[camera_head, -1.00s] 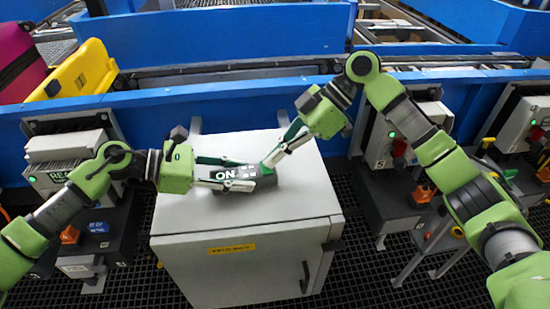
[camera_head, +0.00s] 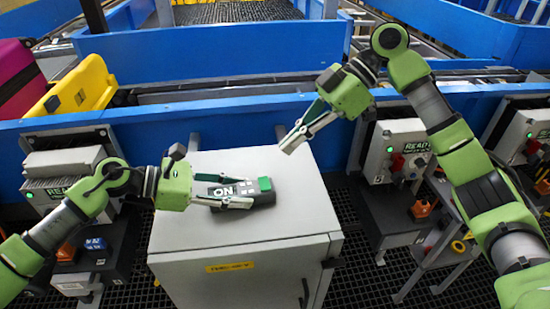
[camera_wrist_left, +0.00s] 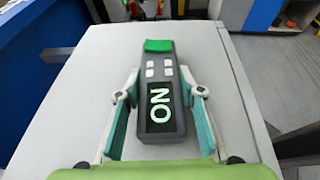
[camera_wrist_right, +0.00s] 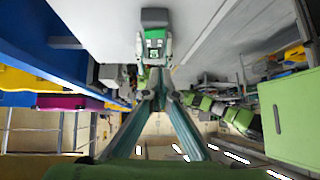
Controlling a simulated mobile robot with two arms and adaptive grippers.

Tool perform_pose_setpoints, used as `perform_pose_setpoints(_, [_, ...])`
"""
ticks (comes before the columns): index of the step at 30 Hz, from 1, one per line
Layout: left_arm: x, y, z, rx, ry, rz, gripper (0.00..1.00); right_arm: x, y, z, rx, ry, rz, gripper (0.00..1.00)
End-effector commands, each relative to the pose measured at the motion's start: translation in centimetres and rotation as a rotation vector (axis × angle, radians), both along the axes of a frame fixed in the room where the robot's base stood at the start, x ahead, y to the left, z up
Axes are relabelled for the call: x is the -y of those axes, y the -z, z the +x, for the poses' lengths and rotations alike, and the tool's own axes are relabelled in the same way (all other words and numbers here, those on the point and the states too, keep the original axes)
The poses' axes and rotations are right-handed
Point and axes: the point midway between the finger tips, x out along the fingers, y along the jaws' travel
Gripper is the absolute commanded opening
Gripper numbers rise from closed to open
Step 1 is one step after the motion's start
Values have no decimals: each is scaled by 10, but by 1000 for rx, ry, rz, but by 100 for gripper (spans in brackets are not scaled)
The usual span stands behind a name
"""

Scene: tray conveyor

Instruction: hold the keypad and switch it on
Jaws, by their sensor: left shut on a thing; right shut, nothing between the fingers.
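The dark grey keypad (camera_head: 243,191) lies on top of the grey cabinet (camera_head: 205,232). Its screen reads "ON", with small white keys and a green button (camera_head: 264,183) at its far end. My left gripper (camera_head: 238,197) is shut on the keypad, one finger along each side, as the left wrist view (camera_wrist_left: 160,100) also shows. My right gripper (camera_head: 287,147) is shut and empty, up and to the right of the keypad and apart from it. The right wrist view shows the keypad (camera_wrist_right: 154,40) beyond my right fingertips.
A blue conveyor wall (camera_head: 220,112) runs behind the cabinet. A control box marked READY (camera_head: 400,150) stands at the right, with another box (camera_head: 68,165) at the left. A yellow case (camera_head: 78,90) and a pink case (camera_head: 20,75) stand at the back left. The cabinet top around the keypad is clear.

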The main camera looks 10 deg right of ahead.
Motion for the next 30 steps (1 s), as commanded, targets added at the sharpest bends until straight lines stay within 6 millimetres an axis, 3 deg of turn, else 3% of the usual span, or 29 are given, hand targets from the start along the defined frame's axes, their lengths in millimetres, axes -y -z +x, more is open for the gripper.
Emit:
perform_pose_setpoints(8, [0,0,0,0,1,0,8,28,-27,-1,0,0,0,0])
perform_pose_setpoints(22, [0,0,0,0,1,0,8,31,-30,-1,0,0,0,0])
perform_pose_setpoints(23, [0,0,0,0,1,0,41,31,-30,-1,0,0,0,0])
perform_pose_setpoints(24, [0,0,0,0,1,0,51,31,-30,-1,0,0,0,0])
perform_pose_setpoints(25, [0,0,0,0,1,0,55,31,-30,-1,0,0,0,0])
perform_pose_setpoints(30, [0,0,0,0,1,0,55,31,-30,-1,-1,-1,0,0])
